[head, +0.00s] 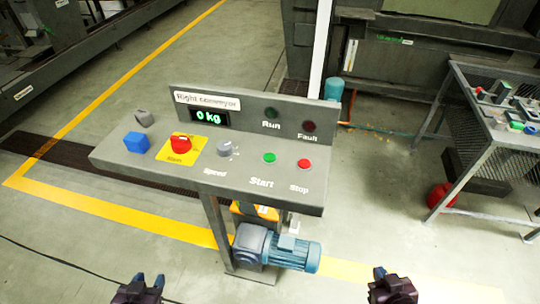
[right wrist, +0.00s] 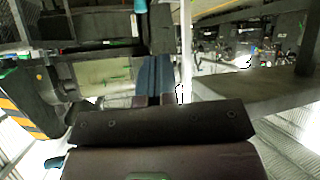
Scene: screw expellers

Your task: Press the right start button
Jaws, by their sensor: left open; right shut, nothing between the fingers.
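The right conveyor's control panel (head: 130,160) is a grey console in the middle of the head view. Its green start button (head: 269,158) sits above the word "Start", with the red stop button (head: 304,164) to its right. My left gripper (head: 149,278) is open and empty at the bottom edge of the head view, below and apart from the panel. My right gripper (head: 378,272) is shut and empty at the bottom, lower right of the panel and apart from the buttons. The right wrist view shows dark gripper parts (right wrist: 165,120) but no button that I can make out.
The panel also carries a red emergency knob (head: 181,143) on a yellow plate, a speed knob (head: 225,149), a blue block (head: 136,142) and a display (head: 209,117) reading 0 kg. A blue motor (head: 290,252) sits below. A mesh table (head: 500,140) stands at right.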

